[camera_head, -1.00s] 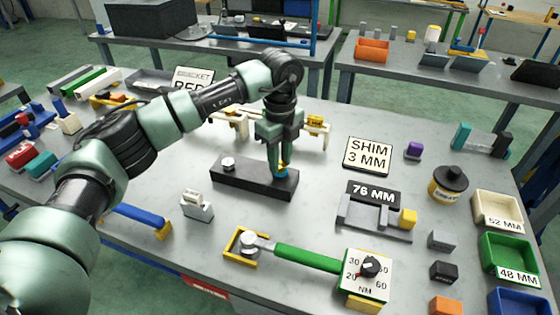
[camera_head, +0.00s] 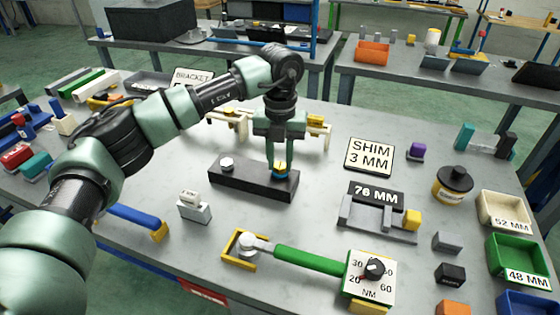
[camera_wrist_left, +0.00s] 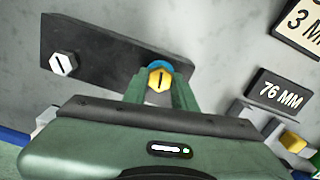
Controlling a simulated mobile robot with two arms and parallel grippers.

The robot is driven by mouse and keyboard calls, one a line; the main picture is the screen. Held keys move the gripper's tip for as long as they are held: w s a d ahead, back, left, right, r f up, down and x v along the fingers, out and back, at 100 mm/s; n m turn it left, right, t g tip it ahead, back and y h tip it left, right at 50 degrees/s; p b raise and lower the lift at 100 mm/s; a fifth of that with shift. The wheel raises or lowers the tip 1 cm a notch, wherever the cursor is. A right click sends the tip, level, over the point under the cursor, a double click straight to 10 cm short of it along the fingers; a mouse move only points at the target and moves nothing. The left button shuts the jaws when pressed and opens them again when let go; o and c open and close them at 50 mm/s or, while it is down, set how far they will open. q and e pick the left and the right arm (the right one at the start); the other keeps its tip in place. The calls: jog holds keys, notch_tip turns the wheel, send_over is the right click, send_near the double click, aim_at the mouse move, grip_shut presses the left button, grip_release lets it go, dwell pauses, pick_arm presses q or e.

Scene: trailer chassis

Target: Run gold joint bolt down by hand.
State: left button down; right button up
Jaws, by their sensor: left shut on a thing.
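The gold joint bolt (camera_head: 280,167) stands near the right end of a black block (camera_head: 238,181), with a blue ring around its base. In the left wrist view the gold bolt head (camera_wrist_left: 161,79) shows a dark line on top, over the blue ring (camera_wrist_left: 156,65). My left gripper (camera_head: 279,165) points down, its green fingers shut on the bolt head. A silver bolt (camera_head: 227,163) sits at the block's left end; its head (camera_wrist_left: 63,64) also carries a dark line. How deep the gold bolt sits is hard to tell. My right gripper is not in view.
A green-handled torque tool (camera_head: 308,259) with a dial lies in front, its head in a yellow frame. A grey gauge with a 76 MM sign (camera_head: 375,193) stands right of the block. A SHIM 3 MM sign (camera_head: 369,154) lies behind it. Bins (camera_head: 515,257) line the right edge.

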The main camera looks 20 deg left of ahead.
pick_arm(q)
jog(key=m, duration=0.4)
jog(key=shift+w+r+m+b, duration=0.15)
jog(key=shift+r+m+b, duration=0.15)
jog(key=m, duration=0.3)
jog(key=shift+m, duration=0.4)
jog(key=m, duration=0.4)
jog(key=shift+b, duration=0.3)
jog(key=m, duration=0.8)
jog(key=shift+m, duration=0.3)
jog(key=m, duration=0.3)
jog(key=shift+m, duration=0.3)
jog(key=m, duration=0.3)
jog(key=shift+m, duration=2.1)
